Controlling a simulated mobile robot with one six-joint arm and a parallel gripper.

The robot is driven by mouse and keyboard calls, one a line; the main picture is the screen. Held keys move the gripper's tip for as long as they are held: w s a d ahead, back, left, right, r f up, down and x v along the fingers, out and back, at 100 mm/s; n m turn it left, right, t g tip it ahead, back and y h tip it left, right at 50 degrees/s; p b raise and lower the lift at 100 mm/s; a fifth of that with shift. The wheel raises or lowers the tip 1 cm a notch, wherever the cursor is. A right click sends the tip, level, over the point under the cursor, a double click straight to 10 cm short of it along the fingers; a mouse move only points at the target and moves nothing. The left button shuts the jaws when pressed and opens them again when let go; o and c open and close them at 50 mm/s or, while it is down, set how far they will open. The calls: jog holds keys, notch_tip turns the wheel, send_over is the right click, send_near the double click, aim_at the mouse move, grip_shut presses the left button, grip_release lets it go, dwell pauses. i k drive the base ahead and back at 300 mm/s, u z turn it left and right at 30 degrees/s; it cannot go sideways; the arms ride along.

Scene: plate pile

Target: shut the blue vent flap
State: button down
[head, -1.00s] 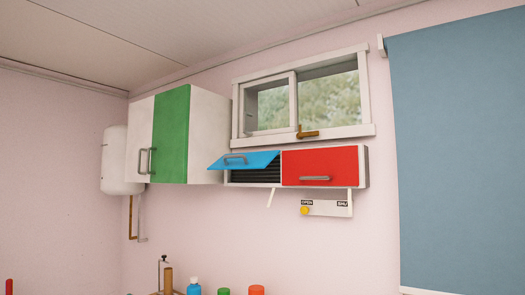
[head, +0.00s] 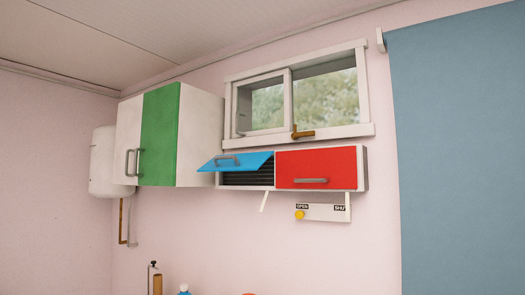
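The blue vent flap (head: 238,162) is on the left half of a vent box under the window. It is hinged at the top and stands swung out and up, with a grey handle on its face. Dark slats (head: 247,178) show below it. The red flap (head: 318,166) beside it on the right lies flat against the box, its handle near the bottom. A plate (head: 322,212) under the box reads OPEN at left and SHUT at right; its yellow knob (head: 299,215) is at the OPEN end. My gripper is not in view.
A white and green cupboard (head: 160,135) hangs left of the vent box. A window (head: 300,95) with a brown latch is above. A blue blind (head: 460,150) covers the right. Tops of bottles (head: 184,289) show at the bottom edge.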

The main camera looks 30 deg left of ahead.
aim_at(252, 162)
jog(key=z, duration=0.45)
jog(key=k, duration=1.25)
jog(key=u, duration=3.25)
jog(key=i, duration=0.1)
jog(key=z, duration=1.85)
jog(key=i, duration=0.7)
